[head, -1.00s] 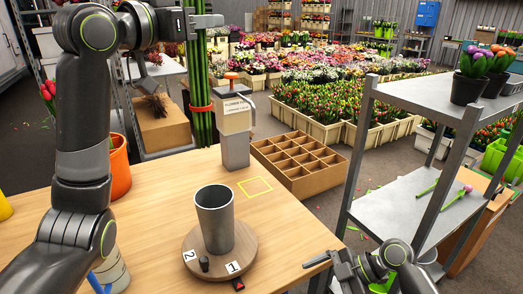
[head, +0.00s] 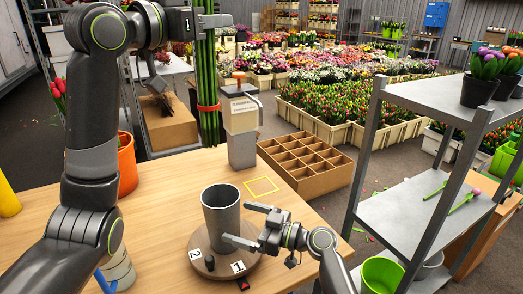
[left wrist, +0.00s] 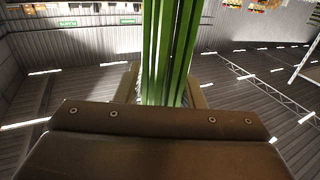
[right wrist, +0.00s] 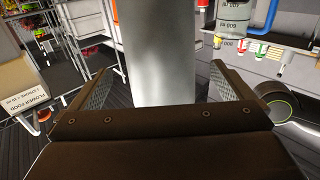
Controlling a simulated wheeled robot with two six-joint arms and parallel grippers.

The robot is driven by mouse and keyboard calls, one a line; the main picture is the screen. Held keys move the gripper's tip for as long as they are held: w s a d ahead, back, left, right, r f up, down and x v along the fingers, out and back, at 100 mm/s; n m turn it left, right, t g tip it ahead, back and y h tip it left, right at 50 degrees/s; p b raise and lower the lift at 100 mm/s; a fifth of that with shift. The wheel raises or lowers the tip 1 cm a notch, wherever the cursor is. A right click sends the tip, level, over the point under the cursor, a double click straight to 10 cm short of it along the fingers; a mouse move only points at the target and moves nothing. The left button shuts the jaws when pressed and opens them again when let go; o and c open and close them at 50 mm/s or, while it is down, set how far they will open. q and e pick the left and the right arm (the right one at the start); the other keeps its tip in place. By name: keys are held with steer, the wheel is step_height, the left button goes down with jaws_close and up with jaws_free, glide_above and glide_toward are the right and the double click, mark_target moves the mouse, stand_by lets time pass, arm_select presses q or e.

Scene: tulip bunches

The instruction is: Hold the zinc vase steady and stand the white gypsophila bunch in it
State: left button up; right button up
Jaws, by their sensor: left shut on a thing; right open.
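The zinc vase (head: 220,213) stands upright on a round wooden board (head: 205,266) on the table. My right gripper (head: 241,224) is open at the vase's right side. In the right wrist view the vase (right wrist: 160,60) is between its two spread fingers (right wrist: 160,92), with space showing on both sides. My left gripper (head: 206,20) is shut on a bunch of long green stems (head: 207,70) tied with a red-orange band. The stems hang upright, behind and above the vase; they also show in the left wrist view (left wrist: 168,55). The flower heads are out of view.
A flower food dispenser (head: 240,130) stands at the table's back edge, near a yellow outlined square (head: 262,187). An empty compartment crate (head: 305,165) is behind. An orange bucket (head: 127,165) is at the left. A grey shelf rack (head: 420,215) stands at the right.

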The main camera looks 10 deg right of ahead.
mark_target(214, 71)
steer(key=x, duration=0.6)
steer(key=shift+a, duration=0.1)
steer(key=c, duration=1.3)
steer(key=shift+c, duration=0.2)
arm_select(q)
step_height(214, 71, down, 9)
steer(key=shift+d+r, duration=0.1)
